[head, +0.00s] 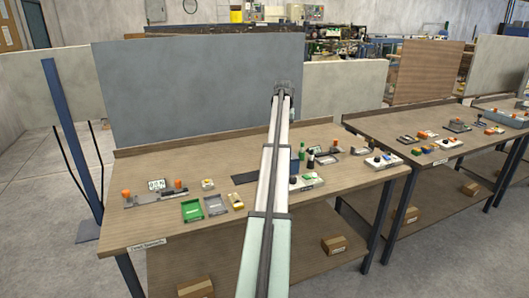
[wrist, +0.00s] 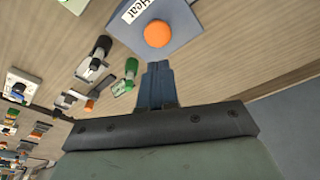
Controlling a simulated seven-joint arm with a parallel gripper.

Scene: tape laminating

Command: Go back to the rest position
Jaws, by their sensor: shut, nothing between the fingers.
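My gripper (wrist: 157,70) shows in the wrist view with its two blue-grey fingers together and nothing between them. Beyond the fingertips is a blue-grey device (wrist: 185,22) with an orange knob (wrist: 157,33) and a white label reading "Heat". I cannot tell the distance between the fingertips and the device. In the head view my arm reaches forward over the wooden workbench (head: 150,232), and my fingers cannot be made out there.
On the bench are a green tray (head: 193,211), a grey tray (head: 215,205), a device with orange knobs (head: 155,196) at the left and bottles (head: 301,153) beside my arm. A grey panel (head: 195,90) stands behind. A second bench (head: 420,130) is at the right.

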